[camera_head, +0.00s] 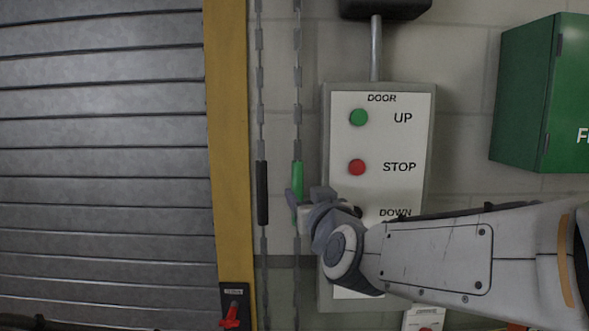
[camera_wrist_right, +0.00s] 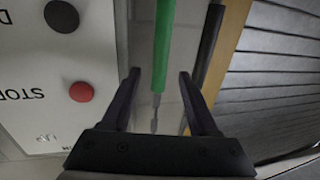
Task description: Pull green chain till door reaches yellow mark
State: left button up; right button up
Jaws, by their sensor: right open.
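The green sleeve of the chain (camera_head: 297,176) hangs upright on the right one of two chains, beside the yellow door frame. My right gripper (camera_head: 294,207) is at the lower part of this sleeve. In the right wrist view, my right gripper (camera_wrist_right: 160,85) is open, and the green sleeve (camera_wrist_right: 163,45) runs between its two fingers without being clamped. The grey slatted roller door (camera_head: 100,150) fills the left of the head view. No yellow mark can be told apart from the yellow frame (camera_head: 230,140). My left gripper is not in view.
A black sleeve (camera_head: 262,193) hangs on the left chain close by. A door control panel (camera_head: 400,140) with UP, STOP and DOWN labels stands right behind my right arm. A red lever (camera_head: 230,314) is low on the frame. A green box (camera_head: 540,95) is at right.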

aim_at(294, 183)
jog(key=p+x, duration=0.3)
jog(key=x, duration=0.7)
jog(key=shift+f, duration=0.1)
grip_shut()
dwell(1.2)
